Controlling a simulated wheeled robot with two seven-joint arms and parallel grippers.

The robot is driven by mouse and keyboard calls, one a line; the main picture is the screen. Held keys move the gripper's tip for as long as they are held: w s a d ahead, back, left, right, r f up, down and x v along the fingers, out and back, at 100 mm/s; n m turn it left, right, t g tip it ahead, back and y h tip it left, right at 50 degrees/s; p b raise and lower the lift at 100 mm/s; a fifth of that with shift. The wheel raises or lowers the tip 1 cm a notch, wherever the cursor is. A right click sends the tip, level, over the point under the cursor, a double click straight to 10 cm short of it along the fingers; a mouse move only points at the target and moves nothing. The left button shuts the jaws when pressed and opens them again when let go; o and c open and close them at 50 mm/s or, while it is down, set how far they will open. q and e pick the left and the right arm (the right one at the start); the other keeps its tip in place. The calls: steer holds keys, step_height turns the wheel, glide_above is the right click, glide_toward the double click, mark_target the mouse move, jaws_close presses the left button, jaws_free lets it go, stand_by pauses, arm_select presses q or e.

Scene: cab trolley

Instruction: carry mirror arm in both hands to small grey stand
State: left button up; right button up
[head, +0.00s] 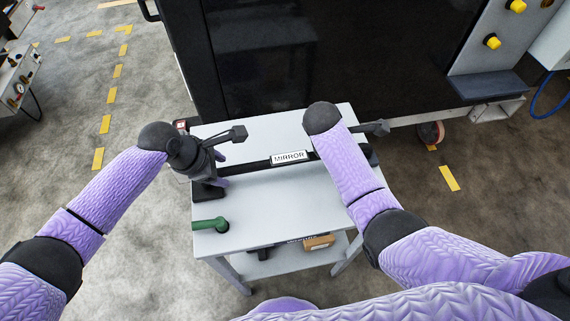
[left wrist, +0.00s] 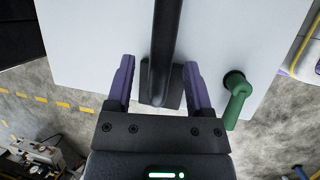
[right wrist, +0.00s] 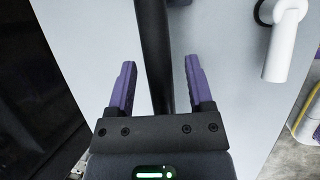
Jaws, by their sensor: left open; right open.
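The mirror arm (head: 256,165) is a black bar with a white "MIRROR" label (head: 289,157). It lies across the light grey top of a small trolley-like stand (head: 275,205). My left gripper (head: 221,170) is over the bar's left end. In the left wrist view its open fingers (left wrist: 159,66) stand either side of the bar (left wrist: 165,35), above a black foot block (left wrist: 174,88). My right gripper is hidden by its arm in the head view. In the right wrist view it (right wrist: 160,64) is open, fingers either side of the bar (right wrist: 154,30). No separate grey stand is identifiable.
A white handle (right wrist: 285,42) shows in the right wrist view. A brown block (head: 319,242) is on the lower shelf. A large black cab panel (head: 265,55) rises behind. Floor at left is open.

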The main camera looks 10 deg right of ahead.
steer(key=shift+a+r, duration=0.1)
steer(key=shift+r, duration=0.05)
arm_select(q)
steer(key=v, duration=0.8)
arm_select(e)
steer(key=v, duration=1.1)
steer(key=shift+a+r, duration=0.15)
steer(key=shift+r, duration=0.15)
arm_select(q)
steer(key=shift+s, duration=0.1)
arm_select(e)
steer(key=shift+s, duration=0.15)
